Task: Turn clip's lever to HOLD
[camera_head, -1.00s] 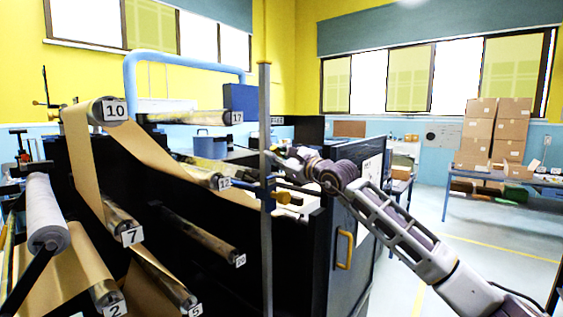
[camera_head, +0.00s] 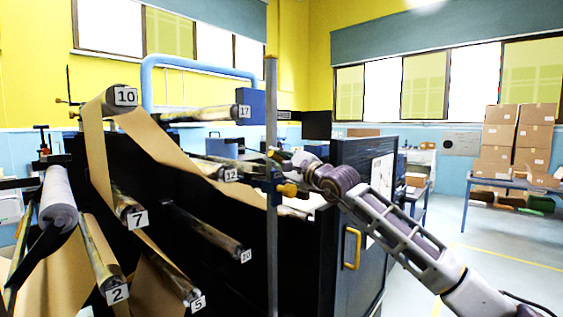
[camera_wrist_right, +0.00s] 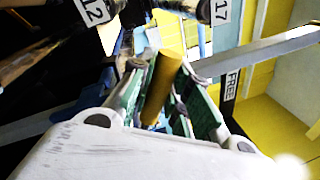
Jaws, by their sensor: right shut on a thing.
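The clip (camera_head: 273,178) is a small blue piece on the grey upright post in front of the machine. A yellow knob-like part (camera_head: 287,190) sticks out beside it, just below my right gripper (camera_head: 277,155). In the right wrist view a yellow cylindrical lever (camera_wrist_right: 162,86) lies between the green-lined fingers of my right gripper (camera_wrist_right: 165,90), which is shut on it. A dark strip marked FREE (camera_wrist_right: 231,83) shows right of the fingers. No HOLD mark is readable. The clip's inner side is hidden. My left gripper is out of view.
Numbered rollers with brown paper, such as roller 12 (camera_head: 231,175) and roller 17 (camera_head: 243,111), lie left of the post. A black cabinet panel (camera_head: 345,240) with a yellow handle (camera_head: 351,248) stands below my right arm. Open floor (camera_head: 480,250) lies at the right.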

